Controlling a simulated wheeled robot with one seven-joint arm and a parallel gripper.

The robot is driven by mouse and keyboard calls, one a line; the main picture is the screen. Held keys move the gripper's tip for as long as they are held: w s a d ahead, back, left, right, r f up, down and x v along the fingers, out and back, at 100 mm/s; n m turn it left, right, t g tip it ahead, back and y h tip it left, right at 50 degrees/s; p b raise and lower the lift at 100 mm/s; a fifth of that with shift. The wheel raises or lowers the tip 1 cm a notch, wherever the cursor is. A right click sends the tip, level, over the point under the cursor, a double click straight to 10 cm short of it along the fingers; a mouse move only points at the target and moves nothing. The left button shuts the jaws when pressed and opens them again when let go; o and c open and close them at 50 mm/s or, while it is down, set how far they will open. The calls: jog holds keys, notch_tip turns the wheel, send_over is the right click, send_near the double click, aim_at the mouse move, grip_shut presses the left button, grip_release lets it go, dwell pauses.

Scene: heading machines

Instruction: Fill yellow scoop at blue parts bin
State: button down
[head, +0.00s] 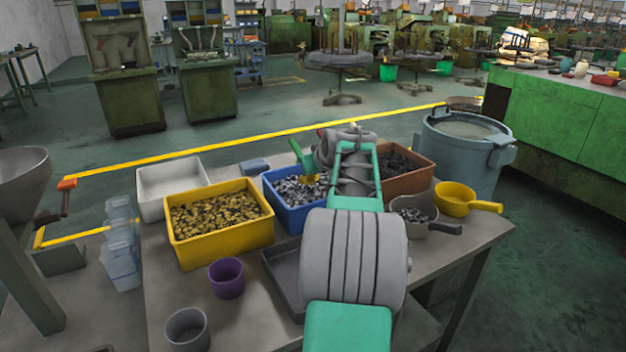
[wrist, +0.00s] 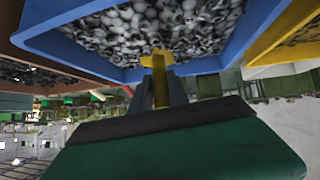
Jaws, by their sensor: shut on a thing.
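The blue parts bin (head: 292,218) stands on the table and holds grey metal parts; it also fills the upper part of the wrist view (wrist: 105,72). My gripper (head: 308,168) is over the bin, pointing down. It is shut on the yellow scoop, whose narrow yellow handle (wrist: 160,88) shows between the fingers in the wrist view. A bit of the yellow scoop (head: 313,179) shows at the parts in the head view. Its bowl is not clear, and I cannot tell whether parts lie in it.
A yellow bin (head: 222,244) of brassy parts stands left of the blue bin, a brown bin (head: 415,180) right. A grey handled cup (head: 418,228) and a yellow handled cup (head: 452,204) stand at right. A purple cup (head: 227,280) and grey cup (head: 186,332) stand in front.

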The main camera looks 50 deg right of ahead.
jog(key=shift+s+a+f+t+h+b, duration=0.3)
jog(key=shift+f+t+h+b, duration=0.3)
jog(key=shift+b, duration=2.55)
jog(key=shift+s+a+f+t+h+b, duration=0.15)
jog(key=shift+s+f+t+h+b, duration=0.45)
jog(key=shift+b, duration=2.55)
notch_tip(320, 180, up, 12)
jog(key=s+a+t, duration=0.1)
jog(key=t, duration=0.1)
jog(key=shift+s+p, duration=0.15)
jog(key=shift+p, duration=0.15)
jog(key=shift+a+f, duration=0.1)
